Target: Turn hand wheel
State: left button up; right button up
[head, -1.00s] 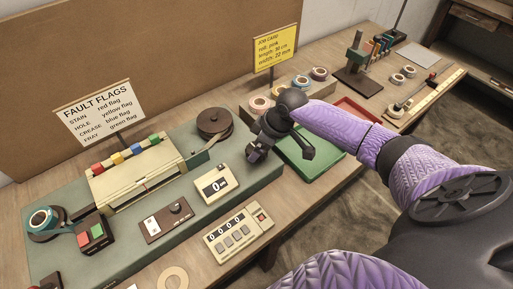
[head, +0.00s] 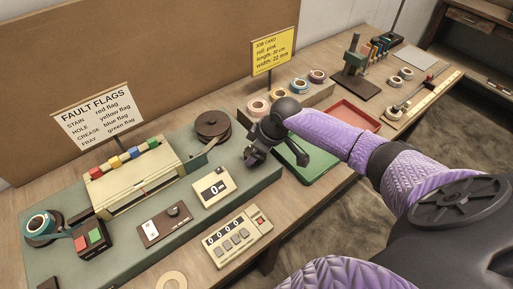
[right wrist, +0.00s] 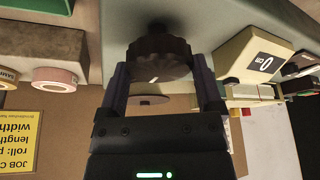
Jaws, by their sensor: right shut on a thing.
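The hand wheel (right wrist: 157,58) is a dark, ridged round knob with a short white mark on its face, seen in the right wrist view. My right gripper (right wrist: 160,72) has one finger on each side of it and is shut on its rim. In the head view my right gripper (head: 253,158) is at the right end of the green machine base (head: 215,160), and it hides the wheel there. A brown reel (head: 212,125) stands just left of the gripper. The length display (head: 213,187) reads 0. My left gripper is not in view.
A green tray (head: 315,165) and a red tray (head: 352,115) lie right of the gripper. Several tape rolls (head: 300,85) stand behind. A counter box (head: 238,238), a switch panel (head: 164,223) and a cream housing (head: 140,188) are to the left and front.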

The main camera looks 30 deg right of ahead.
jog(key=m+p, duration=0.1)
jog(key=p, duration=0.1)
jog(key=m+h+p, duration=0.1)
jog(key=p, duration=0.1)
jog(key=m+p, duration=0.1)
jog(key=m, duration=0.1)
jog(key=shift+a+r+t+p, duration=0.1)
jog(key=shift+r+t+p, duration=0.2)
jog(key=shift+t+p, duration=0.1)
jog(key=shift+f+m+h+p, duration=0.1)
jog(key=shift+m+h+p, duration=0.4)
jog(key=shift+m+p, duration=0.3)
jog(key=shift+f+m+h+p, duration=0.1)
jog(key=shift+m+h+p, duration=0.55)
jog(key=shift+m, duration=0.85)
jog(key=shift+p, duration=0.35)
jog(key=o, duration=1)
jog(key=shift+f, duration=0.1)
